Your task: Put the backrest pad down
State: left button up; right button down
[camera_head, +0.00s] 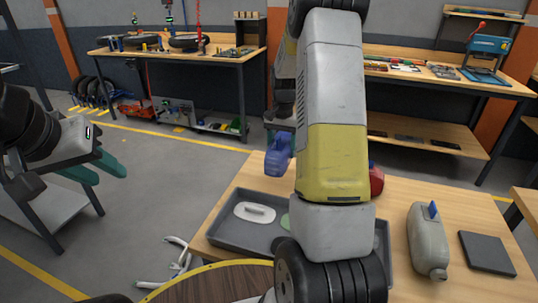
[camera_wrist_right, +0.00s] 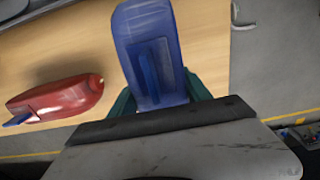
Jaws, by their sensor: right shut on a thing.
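The backrest pad is most likely the blue piece (camera_head: 278,158), with a rounded end and a raised rib. In the wrist view the blue pad (camera_wrist_right: 152,48) sits between the green fingers of my right gripper (camera_wrist_right: 160,97), which is shut on it. In the head view it hangs by the tray's far side, apparently above the wooden table; my right arm hides most of that gripper. My left gripper (camera_head: 103,171) is open and empty, out to the left over the floor, away from the table.
A grey tray (camera_head: 225,233) on the wooden table (camera_head: 455,195) holds a white handled piece (camera_head: 254,212) and a partly hidden green one. A red piece (camera_wrist_right: 58,97) lies on the table. A grey bottle-like part (camera_head: 428,243) and a dark square plate (camera_head: 487,252) lie right.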

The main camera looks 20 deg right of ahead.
jog(key=shift+f, duration=2.65)
jog(key=shift+f, duration=0.2)
jog(key=shift+c, duration=2.4)
grip_release()
